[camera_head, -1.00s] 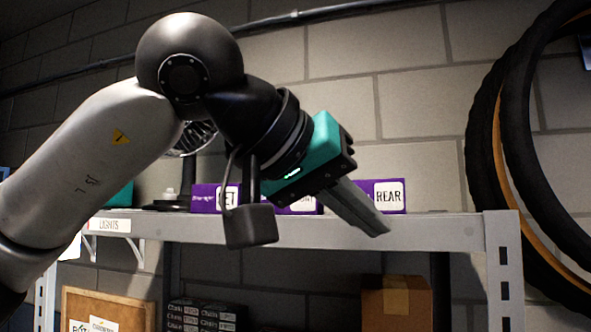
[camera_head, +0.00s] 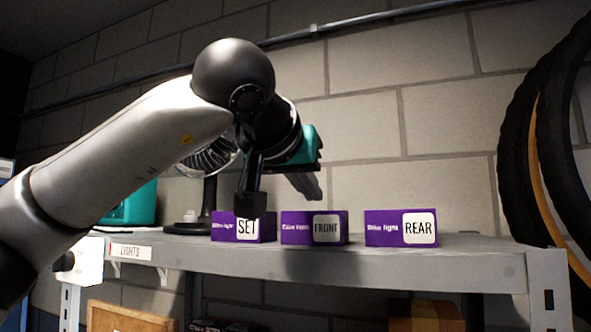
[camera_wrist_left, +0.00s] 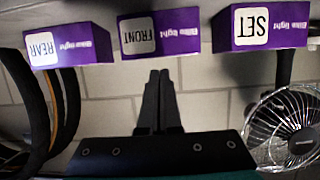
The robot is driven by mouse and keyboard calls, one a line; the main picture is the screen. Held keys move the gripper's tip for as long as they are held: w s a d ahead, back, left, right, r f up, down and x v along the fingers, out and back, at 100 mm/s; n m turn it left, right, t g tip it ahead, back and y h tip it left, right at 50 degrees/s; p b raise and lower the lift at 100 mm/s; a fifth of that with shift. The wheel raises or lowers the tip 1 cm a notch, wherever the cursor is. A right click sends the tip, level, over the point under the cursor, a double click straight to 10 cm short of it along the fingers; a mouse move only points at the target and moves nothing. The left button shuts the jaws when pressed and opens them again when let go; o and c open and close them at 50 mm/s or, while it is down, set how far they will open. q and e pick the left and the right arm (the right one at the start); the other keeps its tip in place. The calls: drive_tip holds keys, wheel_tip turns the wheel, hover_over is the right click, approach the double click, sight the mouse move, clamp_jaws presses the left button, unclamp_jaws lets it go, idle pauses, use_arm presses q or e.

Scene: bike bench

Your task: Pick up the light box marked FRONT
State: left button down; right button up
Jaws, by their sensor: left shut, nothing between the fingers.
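The purple light box marked FRONT (camera_head: 314,228) stands on the shelf between the box marked SET (camera_head: 243,227) and the box marked REAR (camera_head: 401,228). My left gripper (camera_head: 314,188) is shut and empty, above and apart from the FRONT box. In the left wrist view, upside down, the FRONT box (camera_wrist_left: 160,32) is at top centre, beyond the shut fingertips (camera_wrist_left: 160,75). The REAR box (camera_wrist_left: 68,45) is on the left there and the SET box (camera_wrist_left: 262,27) on the right. My right gripper is in neither view.
The shelf (camera_head: 330,262) has a LIGHTS label (camera_head: 130,251) on its front edge. A fan (camera_head: 211,158) stands left of the boxes; it also shows in the wrist view (camera_wrist_left: 288,128). A teal case (camera_head: 132,207) is further left. Tyres (camera_head: 545,150) hang at right.

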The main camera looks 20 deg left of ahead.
use_arm(q)
drive_tip(key=shift+w+r, duration=0.1)
drive_tip(key=shift+w, duration=0.8)
drive_tip(key=shift+w+f+p, duration=0.15)
drive_tip(key=shift+f+p, duration=0.15)
drive_tip(key=shift+f, duration=0.7)
drive_tip(key=shift+s+d+f+b, duration=0.1)
drive_tip(key=shift+s+b, duration=0.1)
drive_tip(key=shift+b, duration=0.1)
